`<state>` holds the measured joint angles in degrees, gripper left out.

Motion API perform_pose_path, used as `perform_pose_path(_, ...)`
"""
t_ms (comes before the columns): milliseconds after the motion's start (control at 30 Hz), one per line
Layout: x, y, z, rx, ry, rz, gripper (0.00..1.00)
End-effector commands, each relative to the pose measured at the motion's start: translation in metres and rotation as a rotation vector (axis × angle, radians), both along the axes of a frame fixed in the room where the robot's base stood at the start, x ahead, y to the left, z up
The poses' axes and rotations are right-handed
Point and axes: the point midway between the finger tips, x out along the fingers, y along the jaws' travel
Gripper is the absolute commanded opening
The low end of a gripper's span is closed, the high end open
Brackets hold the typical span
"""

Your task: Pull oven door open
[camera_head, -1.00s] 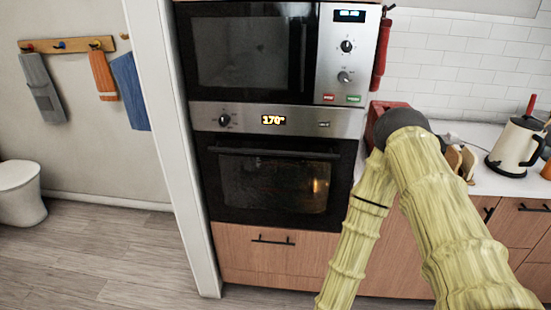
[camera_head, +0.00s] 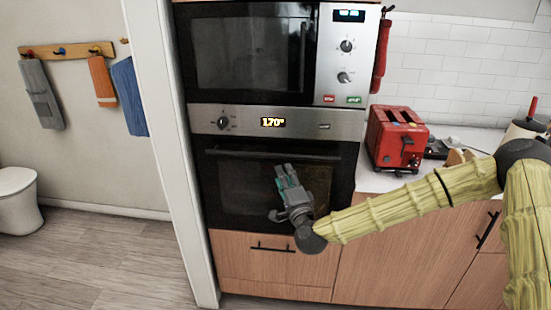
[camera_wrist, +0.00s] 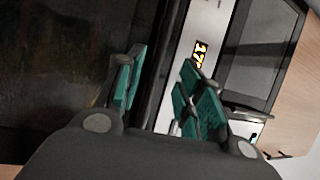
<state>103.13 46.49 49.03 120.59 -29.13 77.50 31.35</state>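The oven door (camera_head: 232,190) is black with a dark window and stands closed in the head view. Its dark bar handle (camera_head: 235,152) runs along the top of the door. My gripper (camera_head: 287,174) is in front of the door, with its teal-padded fingers pointing up just below the handle. In the wrist view, my gripper (camera_wrist: 165,85) has its two fingers spread apart, with a dark strip running behind the gap. I cannot tell whether that strip is the handle or the door's edge. Contact with the handle is not visible.
Above the door is a control panel (camera_head: 223,121) with a lit display, and a microwave (camera_head: 250,55) above that. A wooden drawer (camera_head: 235,256) is below. A red toaster (camera_head: 398,140) stands on the counter at right. The wooden floor (camera_head: 100,255) at left is clear.

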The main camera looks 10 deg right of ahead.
Motion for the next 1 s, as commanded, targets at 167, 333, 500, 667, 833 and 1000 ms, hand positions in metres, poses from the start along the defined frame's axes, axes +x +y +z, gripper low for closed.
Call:
perform_pose_path(167, 0.014, 0.001, 0.006, 0.001, -0.004, -0.002, 0.37)
perform_pose_path(333, 0.039, 0.003, 0.01, 0.001, -0.002, -0.003, 0.37)
perform_pose_path(500, 0.066, 0.005, 0.015, 0.001, -0.002, -0.003, 0.37)
perform_pose_path(667, 0.087, 0.007, 0.018, -0.001, -0.001, -0.002, 0.37)
perform_pose_path(833, 0.101, 0.008, 0.02, 0.0, -0.001, -0.002, 0.37)
perform_pose_path(1000, 0.105, 0.008, 0.02, 0.001, -0.001, -0.001, 0.37)
